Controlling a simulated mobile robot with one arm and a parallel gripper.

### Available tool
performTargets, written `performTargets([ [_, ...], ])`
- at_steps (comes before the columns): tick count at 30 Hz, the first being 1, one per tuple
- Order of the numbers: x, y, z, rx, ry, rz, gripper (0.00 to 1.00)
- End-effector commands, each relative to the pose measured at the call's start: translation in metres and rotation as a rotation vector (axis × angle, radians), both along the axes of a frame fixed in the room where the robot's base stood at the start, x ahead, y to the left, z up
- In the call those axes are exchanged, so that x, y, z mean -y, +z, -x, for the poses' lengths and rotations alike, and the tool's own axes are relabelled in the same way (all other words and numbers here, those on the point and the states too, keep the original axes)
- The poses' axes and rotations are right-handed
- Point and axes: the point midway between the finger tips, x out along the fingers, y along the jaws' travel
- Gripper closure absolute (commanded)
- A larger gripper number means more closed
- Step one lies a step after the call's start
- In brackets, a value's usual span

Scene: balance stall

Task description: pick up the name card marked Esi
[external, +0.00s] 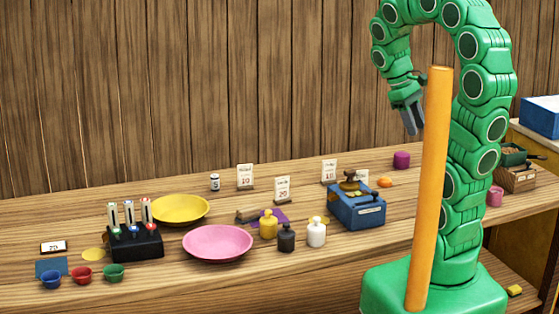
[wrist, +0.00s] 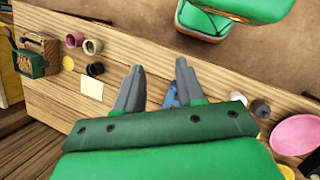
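Several small white cards stand on the wooden counter in the external view: a left one (external: 245,176), a middle one (external: 282,188), a right one (external: 329,170) and one partly hidden behind the blue box (external: 362,177). A flatter card (external: 53,247) sits at the far left. The names are too small to read, so I cannot tell which is marked Esi. My gripper (external: 410,118) hangs high above the counter, apart from all cards. In the wrist view my gripper (wrist: 159,66) has its two fingers spread with nothing held between them.
A blue box (external: 357,208) with a brass top stands near the bottles. Yellow (external: 181,209) and pink (external: 218,243) plates lie to the left, beside a black stand (external: 135,243). An orange post (external: 428,190) rises beside my arm. A pale square (wrist: 91,88) lies on the wood.

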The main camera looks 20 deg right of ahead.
Motion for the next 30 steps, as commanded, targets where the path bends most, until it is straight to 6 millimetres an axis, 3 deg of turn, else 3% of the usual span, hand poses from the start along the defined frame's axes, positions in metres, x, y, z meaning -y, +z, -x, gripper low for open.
performTargets([
  [15, 0.016, 0.003, -0.112, -0.166, 0.339, 0.179, 0.62],
  [30, 0.008, -0.002, -0.219, -0.348, 0.607, 0.360, 0.62],
])
